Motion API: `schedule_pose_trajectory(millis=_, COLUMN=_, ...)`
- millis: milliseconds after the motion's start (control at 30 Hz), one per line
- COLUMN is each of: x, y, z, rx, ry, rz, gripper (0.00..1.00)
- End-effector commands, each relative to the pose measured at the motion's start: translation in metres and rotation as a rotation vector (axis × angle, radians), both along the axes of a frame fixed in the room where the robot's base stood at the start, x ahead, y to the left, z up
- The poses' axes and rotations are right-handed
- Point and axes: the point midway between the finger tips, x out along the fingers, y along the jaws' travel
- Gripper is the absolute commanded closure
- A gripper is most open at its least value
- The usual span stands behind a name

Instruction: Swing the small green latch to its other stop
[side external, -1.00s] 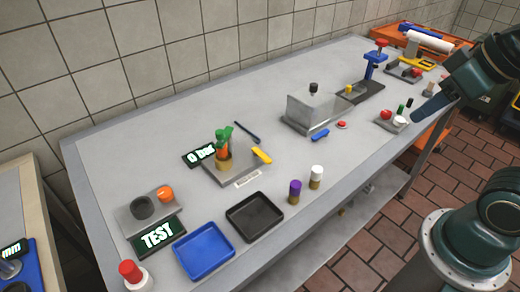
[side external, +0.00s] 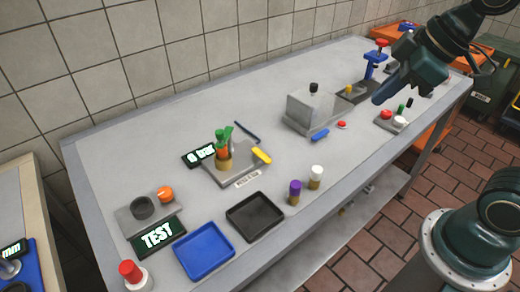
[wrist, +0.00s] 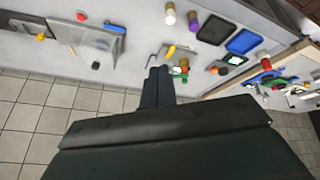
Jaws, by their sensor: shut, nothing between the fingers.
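A small green part (side external: 224,134), which I take for the latch, stands on top of an orange and brass fitting (side external: 223,158) on a grey plate. It is too small to tell which stop it rests at. In the wrist view the green part (wrist: 184,79) shows small, just right of my fingers. My gripper (side external: 377,99) is shut and empty. It is above the right part of the bench in the side view, well away from the fitting. In the wrist view its fingers (wrist: 158,72) are together and hide part of the plate.
A grey box with a black knob (side external: 312,105) stands between my gripper and the fitting. A yellow lever (side external: 262,155) and a "0 bar" display (side external: 199,154) flank the fitting. Purple-capped (side external: 295,192) and white-capped (side external: 315,177) bottles, black (side external: 255,215) and blue (side external: 204,250) trays stand in front.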

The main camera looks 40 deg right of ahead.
Motion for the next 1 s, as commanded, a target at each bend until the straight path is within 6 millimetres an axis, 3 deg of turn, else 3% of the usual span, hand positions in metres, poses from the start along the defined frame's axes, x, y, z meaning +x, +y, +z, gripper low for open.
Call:
schedule_pose_trajectory(millis=600, x=0.115, y=0.066, z=-0.037, rx=-0.105, ry=-0.142, rz=0.823, gripper=1.00)
schedule_pose_trajectory(millis=800, x=0.144, y=0.085, z=-0.056, rx=-0.115, ry=-0.227, rz=1.036, gripper=1.00)
schedule_pose_trajectory(millis=1000, x=0.158, y=0.096, z=-0.066, rx=-0.121, ry=-0.287, rz=1.151, gripper=1.00)
